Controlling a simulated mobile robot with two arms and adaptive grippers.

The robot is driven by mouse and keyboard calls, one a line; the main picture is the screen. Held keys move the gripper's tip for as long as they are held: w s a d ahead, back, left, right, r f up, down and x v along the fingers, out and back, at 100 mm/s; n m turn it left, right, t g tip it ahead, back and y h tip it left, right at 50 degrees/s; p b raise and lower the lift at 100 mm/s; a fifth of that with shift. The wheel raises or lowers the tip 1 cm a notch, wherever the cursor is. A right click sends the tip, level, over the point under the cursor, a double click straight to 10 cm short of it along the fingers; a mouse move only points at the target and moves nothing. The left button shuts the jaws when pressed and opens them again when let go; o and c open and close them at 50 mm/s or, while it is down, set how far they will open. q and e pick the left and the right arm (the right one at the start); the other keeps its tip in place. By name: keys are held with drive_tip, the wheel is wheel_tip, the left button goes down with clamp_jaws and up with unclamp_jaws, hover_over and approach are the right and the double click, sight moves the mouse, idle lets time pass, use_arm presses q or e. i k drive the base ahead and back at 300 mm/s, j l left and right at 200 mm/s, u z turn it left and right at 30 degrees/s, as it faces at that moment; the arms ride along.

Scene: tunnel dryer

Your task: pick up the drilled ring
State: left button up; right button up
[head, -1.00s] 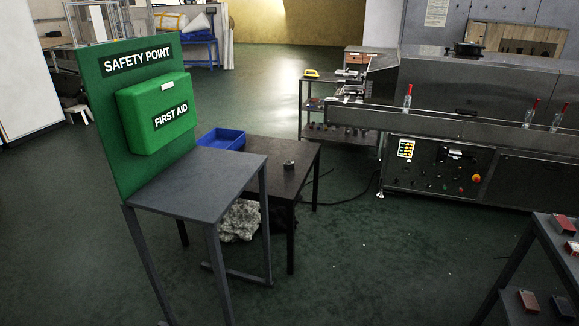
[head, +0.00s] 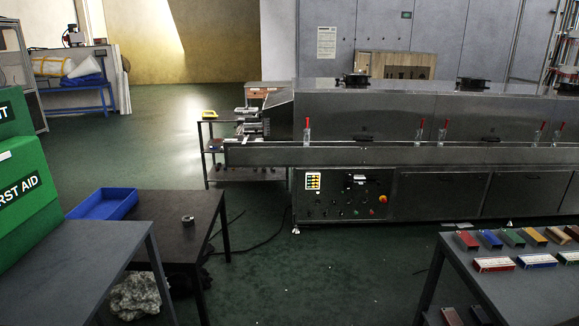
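A small grey metal piece (head: 188,219), which looks like the ring, sits on the dark low table (head: 160,212) left of centre in the head view. It is too small to make out any drilled holes. It lies alone, to the right of a blue tray. Neither of my grippers shows in the view.
The blue tray (head: 103,204) stands on the same table. A grey table (head: 80,250) with the green first aid box (head: 22,195) is at near left. A shelf with coloured boxes (head: 535,262) is at near right. Open floor (head: 330,275) lies between, before the dryer (head: 400,115).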

sight(188, 221)
drive_tip(key=i+z, duration=0.25)
drive_tip(key=i, duration=1.4)
drive_tip(key=i+l+u, duration=0.1)
drive_tip(key=i+u, duration=0.2)
drive_tip(key=i, duration=0.25)
drive_tip(key=i+l+u, duration=0.3)
drive_tip(key=i, duration=0.25)
drive_tip(key=i+l+u, duration=0.3)
drive_tip(key=i, duration=0.25)
